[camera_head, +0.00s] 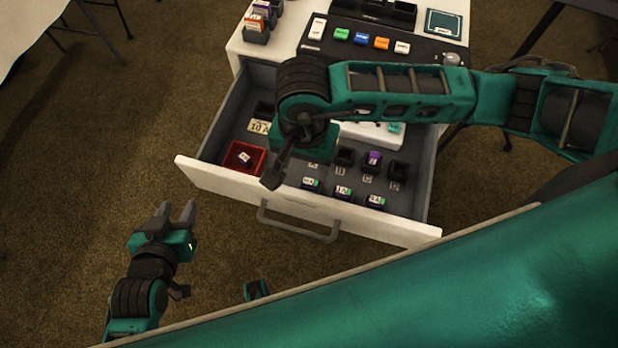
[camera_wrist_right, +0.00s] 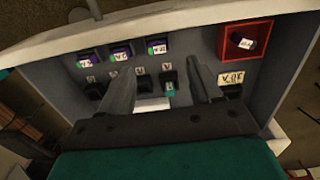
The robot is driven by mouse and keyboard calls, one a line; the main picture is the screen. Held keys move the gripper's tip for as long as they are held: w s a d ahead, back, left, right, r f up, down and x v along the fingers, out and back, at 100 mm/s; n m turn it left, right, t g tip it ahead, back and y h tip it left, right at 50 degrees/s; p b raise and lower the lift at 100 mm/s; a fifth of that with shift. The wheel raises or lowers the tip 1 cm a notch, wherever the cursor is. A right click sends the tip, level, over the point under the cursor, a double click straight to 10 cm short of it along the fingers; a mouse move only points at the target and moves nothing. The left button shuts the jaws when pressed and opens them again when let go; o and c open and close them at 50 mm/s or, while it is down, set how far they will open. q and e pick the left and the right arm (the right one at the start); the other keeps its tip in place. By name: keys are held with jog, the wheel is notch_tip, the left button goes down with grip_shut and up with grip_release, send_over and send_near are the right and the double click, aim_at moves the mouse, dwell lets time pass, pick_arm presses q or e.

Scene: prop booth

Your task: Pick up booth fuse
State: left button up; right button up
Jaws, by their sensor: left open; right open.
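Several small dark fuse-like blocks lie in the open drawer (camera_head: 215,180), and I cannot tell for sure which is the booth fuse. One dark piece with a white label (camera_head: 245,158) lies in a red tray (camera_head: 230,165); it also shows in the right wrist view (camera_wrist_right: 243,42). Three labelled blocks (camera_head: 343,192) stand in a row near the drawer front. A purple-topped block (camera_head: 374,158) sits in a socket behind them. My right gripper (camera_wrist_right: 160,66) is open and empty, pointing down over the drawer. My left gripper (camera_head: 176,212) is open and empty, outside the drawer at left.
Dark sockets with letter labels line the drawer floor; my right arm hides part of it. The drawer handle (camera_head: 298,226) faces me. The white top behind carries a black panel with coloured buttons (camera_head: 360,38) and labelled blocks (camera_head: 257,25). Carpet at left is free.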

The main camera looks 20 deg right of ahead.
aim_at(310, 184)
notch_tip(310, 184, down, 5)
jog(key=shift+s+d+f, duration=0.1)
jog(key=f, duration=0.4)
jog(key=shift+d+f+b, duration=0.15)
jog(key=shift+d+b, duration=0.15)
jog(key=shift+b, duration=0.05)
jog(key=c, duration=1.1)
jog(key=shift+r, duration=0.2)
